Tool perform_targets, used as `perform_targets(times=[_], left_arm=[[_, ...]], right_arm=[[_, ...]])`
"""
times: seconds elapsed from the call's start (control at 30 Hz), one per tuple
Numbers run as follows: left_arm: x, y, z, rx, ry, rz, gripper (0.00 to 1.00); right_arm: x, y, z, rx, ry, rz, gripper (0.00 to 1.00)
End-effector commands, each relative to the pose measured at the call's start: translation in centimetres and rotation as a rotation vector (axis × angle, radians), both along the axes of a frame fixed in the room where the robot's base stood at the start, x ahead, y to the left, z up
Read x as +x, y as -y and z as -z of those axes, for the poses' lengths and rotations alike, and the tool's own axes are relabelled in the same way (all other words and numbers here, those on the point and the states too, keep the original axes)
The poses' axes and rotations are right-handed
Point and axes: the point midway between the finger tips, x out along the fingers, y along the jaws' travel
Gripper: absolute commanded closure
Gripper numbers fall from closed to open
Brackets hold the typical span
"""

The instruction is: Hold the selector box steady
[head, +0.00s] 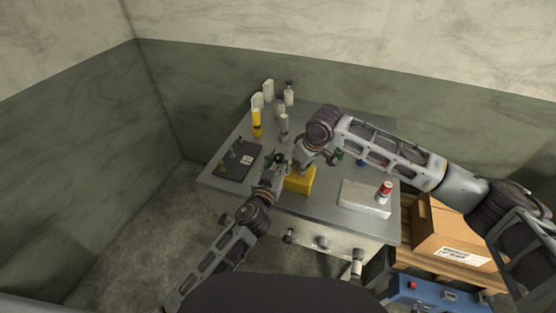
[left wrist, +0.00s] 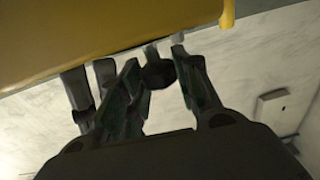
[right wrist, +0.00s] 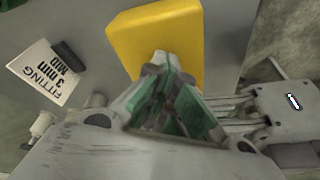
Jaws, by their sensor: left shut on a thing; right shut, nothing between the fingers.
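The yellow selector box (head: 300,180) sits near the middle of the grey metal table. My left gripper (head: 276,172) is at the box's left side, shut, with its fingertips at the box edge; the exact contact is hidden. In the left wrist view the yellow box (left wrist: 90,30) fills the top, just beyond the fingertips (left wrist: 164,48). My right gripper (head: 301,168) is over the box, shut and empty. In the right wrist view its closed fingertips (right wrist: 167,62) overlap the box's yellow face (right wrist: 155,30); I cannot tell whether they touch.
A yellow bottle (head: 256,124) and pale bottles stand behind. A white block (head: 364,198) with a red-and-white can (head: 385,190) is at right. A cardboard carton (head: 455,236) stands beyond the table's right edge.

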Motion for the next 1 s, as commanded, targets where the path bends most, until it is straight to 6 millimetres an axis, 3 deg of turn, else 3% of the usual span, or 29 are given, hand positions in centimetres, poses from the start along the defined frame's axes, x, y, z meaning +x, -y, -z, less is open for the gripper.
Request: perform_targets(times=[0.03, 0.2, 0.23, 0.4, 1.0], left_arm=[[-0.36, 0.27, 1.22, 0.002, -0.02, 0.005, 0.92], [-0.36, 0.23, 1.27, 0.004, -0.021, 0.004, 0.92], [-0.36, 0.23, 1.27, 0.004, -0.021, 0.004, 0.67], [-0.33, 0.13, 1.26, 0.004, -0.021, 0.003, 0.46], [-0.3, -0.02, 0.5, 0.002, -0.008, 0.0, 0.46]], right_arm=[[-0.36, 0.15, 0.87, -0.007, -0.014, 0.001, 1.0], [-0.36, 0.17, 0.87, -0.008, -0.013, 0.001, 1.0], [-0.36, 0.18, 0.89, -0.008, -0.013, 0.001, 1.0], [-0.36, 0.21, 0.89, -0.009, -0.014, 0.001, 1.0], [-0.34, 0.27, 0.87, -0.01, -0.014, 0.001, 1.0]])
